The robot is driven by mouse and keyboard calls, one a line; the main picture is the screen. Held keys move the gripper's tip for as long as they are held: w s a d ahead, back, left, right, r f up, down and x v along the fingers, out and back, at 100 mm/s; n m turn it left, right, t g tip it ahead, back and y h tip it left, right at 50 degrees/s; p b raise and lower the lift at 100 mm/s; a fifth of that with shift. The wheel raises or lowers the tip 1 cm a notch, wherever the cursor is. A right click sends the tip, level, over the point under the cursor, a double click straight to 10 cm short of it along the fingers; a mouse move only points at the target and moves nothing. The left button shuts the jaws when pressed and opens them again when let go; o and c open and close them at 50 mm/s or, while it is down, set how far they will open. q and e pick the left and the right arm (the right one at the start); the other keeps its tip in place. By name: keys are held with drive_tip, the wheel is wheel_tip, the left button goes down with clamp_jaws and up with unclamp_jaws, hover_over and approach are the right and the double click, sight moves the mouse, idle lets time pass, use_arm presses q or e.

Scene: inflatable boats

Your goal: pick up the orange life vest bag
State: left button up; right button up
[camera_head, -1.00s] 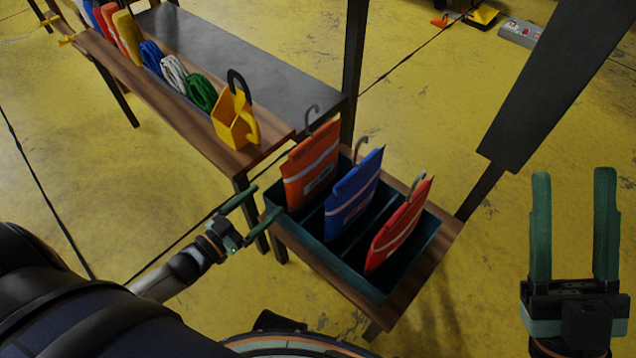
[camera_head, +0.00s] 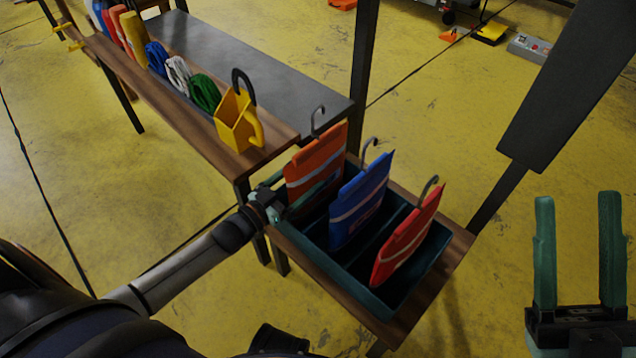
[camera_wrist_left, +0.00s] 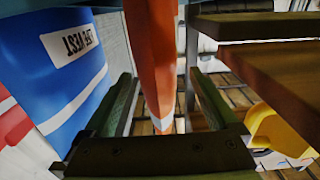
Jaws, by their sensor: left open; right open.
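The orange life vest bag (camera_head: 318,158) stands upright in the left slot of a dark teal bin (camera_head: 370,298), with a grey hook on top. In the left wrist view the orange bag (camera_wrist_left: 152,50) is edge-on between the two open fingers (camera_wrist_left: 162,92), with gaps visible on both sides. The far fingertip is partly hidden in the head view. My right gripper (camera_head: 577,205) is open and empty at the far right, away from the bin.
A blue bag (camera_head: 358,202) and a red bag (camera_head: 408,238) with hooks stand in the bin's other slots. The blue bag (camera_wrist_left: 70,70) is close to one finger in the wrist view. A wooden shelf (camera_head: 190,110) with a yellow holder (camera_head: 237,122) and coiled ropes adjoins the bin.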

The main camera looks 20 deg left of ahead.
use_arm(q)
drive_tip(key=shift+w+d, duration=0.2)
drive_tip(key=shift+w, duration=0.25)
clamp_jaws()
idle(0.5)
drive_tip(key=shift+r, duration=0.1)
